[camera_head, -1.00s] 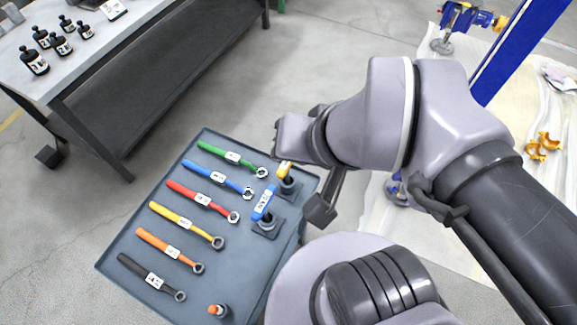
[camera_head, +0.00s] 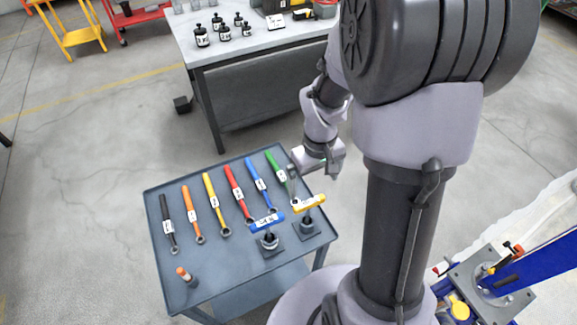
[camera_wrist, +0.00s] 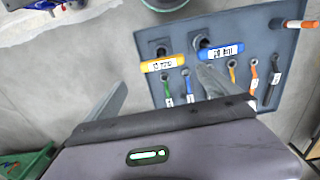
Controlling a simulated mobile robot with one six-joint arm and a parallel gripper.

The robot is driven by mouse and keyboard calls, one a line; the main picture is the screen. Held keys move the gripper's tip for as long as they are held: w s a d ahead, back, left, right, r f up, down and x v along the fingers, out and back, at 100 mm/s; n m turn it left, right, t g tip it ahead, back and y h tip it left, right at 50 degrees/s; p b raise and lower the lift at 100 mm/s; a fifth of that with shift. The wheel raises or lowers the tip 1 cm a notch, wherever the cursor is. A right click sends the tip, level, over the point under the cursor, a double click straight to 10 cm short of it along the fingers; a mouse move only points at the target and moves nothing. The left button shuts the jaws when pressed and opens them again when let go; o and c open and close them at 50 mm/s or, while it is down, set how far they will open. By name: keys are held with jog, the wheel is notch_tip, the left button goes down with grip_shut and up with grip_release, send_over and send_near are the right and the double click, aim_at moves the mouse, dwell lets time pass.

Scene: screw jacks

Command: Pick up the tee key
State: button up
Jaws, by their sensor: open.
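Two T-handled keys stand upright in dark square holders at the near right of the tray: one with a yellow handle (camera_head: 309,203) and one with a blue handle (camera_head: 267,222). Both handles carry white labels. In the wrist view the yellow handle (camera_wrist: 162,63) and blue handle (camera_wrist: 220,51) lie beyond my fingertips. My gripper (camera_head: 310,166) is open and empty. It is above and past the far right edge of the tray, apart from both keys. In the wrist view my gripper (camera_wrist: 158,90) has its fingers wide apart, the right one overlapping the tray in the picture.
The grey tray cart (camera_head: 222,285) holds a row of ring wrenches, including a green one (camera_head: 277,172) beside my gripper. An orange-topped peg (camera_head: 184,275) stands at the near left. A workbench (camera_head: 240,55) with black bottles stands behind. A blue post stand (camera_head: 495,285) is at right.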

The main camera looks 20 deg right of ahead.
jog(key=b, duration=0.7)
send_over(307, 223)
jog(key=f, duration=1.6)
jog(key=shift+w+d+f, duration=0.1)
jog(key=shift+w, duration=0.2)
jog(key=shift+p, duration=0.3)
jog(key=shift+c, duration=0.9)
jog(key=shift+r, duration=0.25)
jog(key=c, duration=1.6)
